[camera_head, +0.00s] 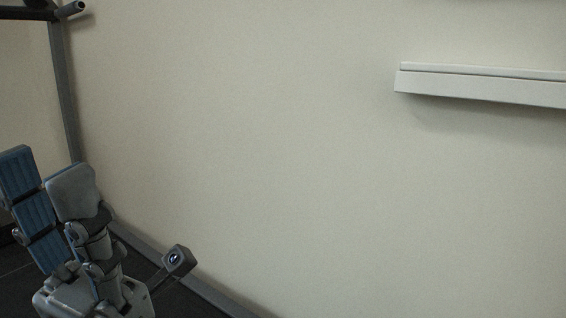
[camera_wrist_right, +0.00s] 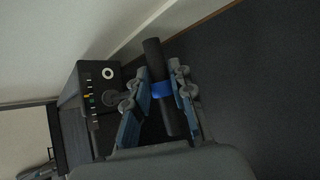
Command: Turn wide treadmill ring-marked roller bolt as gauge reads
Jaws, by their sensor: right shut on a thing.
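In the right wrist view my right gripper (camera_wrist_right: 155,78) is shut on a black tool handle (camera_wrist_right: 153,56) with a blue band (camera_wrist_right: 163,90). The handle lies between the blue-padded fingers, its upper end sticking out past them. Left of it stands a dark treadmill end housing (camera_wrist_right: 92,72). Its face has a white ring mark (camera_wrist_right: 107,73), a round grey part (camera_wrist_right: 112,97) below the ring, and a strip of coloured marks (camera_wrist_right: 88,98). I cannot tell whether the tool touches the housing. In the head view my left gripper (camera_head: 45,175) is at the lower left; its opening is unclear.
A plain pale wall (camera_head: 250,150) fills most of the head view, with a white ledge (camera_head: 480,86) at right. A grey upright post (camera_head: 64,90) stands at left. Dark floor (camera_wrist_right: 260,90) right of the tool is clear in the wrist view.

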